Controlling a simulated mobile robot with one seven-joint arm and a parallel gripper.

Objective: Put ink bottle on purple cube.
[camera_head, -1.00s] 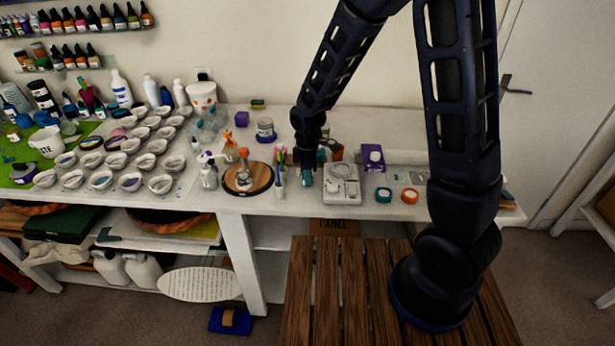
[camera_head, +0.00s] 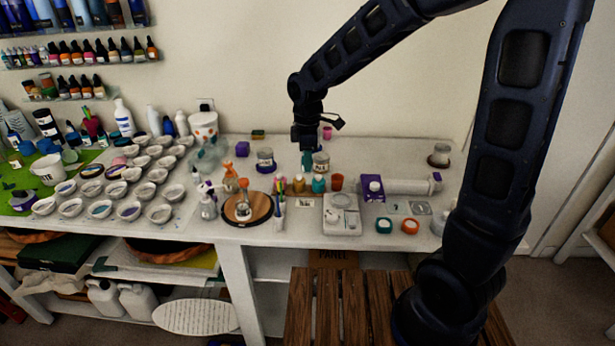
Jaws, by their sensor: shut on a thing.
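My gripper (camera_head: 306,150) is raised over the table, pointing down, and is shut on a small teal bottle (camera_head: 307,162), which looks like the ink bottle. The bottle hangs roughly upright; its top is hidden by the jaws. The purple cube (camera_head: 242,149) stands at the back of the white table, left of my gripper and apart from it. The top of the cube looks bare.
A jar with a purple base (camera_head: 265,160) stands between the cube and my gripper. A tin (camera_head: 320,162), another teal bottle (camera_head: 318,184) and a scale (camera_head: 342,222) are near. Cups crowd the left.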

